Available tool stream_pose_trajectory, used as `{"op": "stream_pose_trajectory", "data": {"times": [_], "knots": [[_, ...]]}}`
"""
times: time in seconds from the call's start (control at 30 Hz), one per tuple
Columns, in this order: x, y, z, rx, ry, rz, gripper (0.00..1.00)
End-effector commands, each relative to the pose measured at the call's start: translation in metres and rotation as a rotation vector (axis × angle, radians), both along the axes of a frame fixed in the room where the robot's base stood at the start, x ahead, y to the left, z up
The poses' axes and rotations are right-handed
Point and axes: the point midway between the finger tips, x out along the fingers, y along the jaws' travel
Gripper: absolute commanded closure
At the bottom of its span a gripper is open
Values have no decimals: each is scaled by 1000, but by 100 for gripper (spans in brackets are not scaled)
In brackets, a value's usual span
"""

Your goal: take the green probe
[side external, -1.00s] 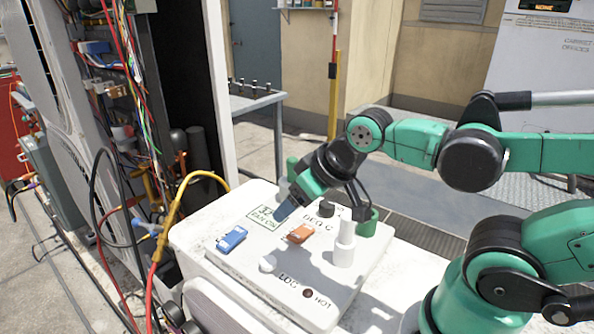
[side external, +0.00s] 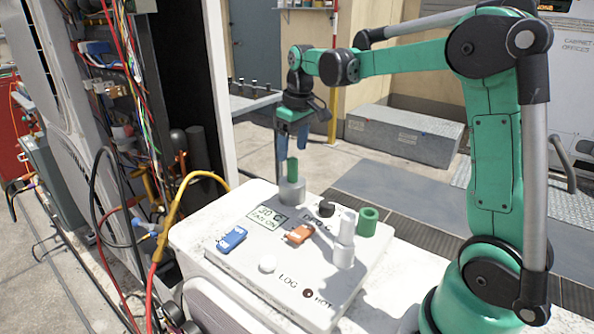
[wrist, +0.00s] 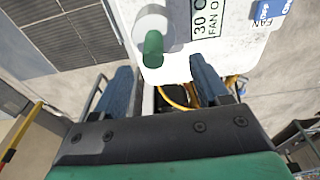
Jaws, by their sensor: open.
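The green probe (side external: 292,171) stands upright in a grey round holder (side external: 292,192) at the far corner of the white panel. My gripper (side external: 292,154) points down just above the probe, its blue fingers apart and nothing held. In the wrist view the probe (wrist: 153,48) shows ahead of the fingertips, between their lines and nearer the left finger. My gripper (wrist: 161,66) is open there too. The probe's lower end is hidden inside the holder (wrist: 152,24).
The white panel (side external: 250,262) carries a blue switch (side external: 231,240), an orange switch (side external: 299,235), a white stepped post (side external: 344,245), a black knob (side external: 326,208) and a hollow green cylinder (side external: 367,221). A wired cabinet with a yellow hose (side external: 172,215) stands at left.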

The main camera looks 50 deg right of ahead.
Motion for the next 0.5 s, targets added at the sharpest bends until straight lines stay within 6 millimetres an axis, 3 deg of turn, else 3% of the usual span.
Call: {"op": "stream_pose_trajectory", "data": {"times": [0.17, 0.5], "knots": [[5, -9, -10, 9, 23, 1, 32], [10, -8, -52, 8, 22, 1, 32]]}}
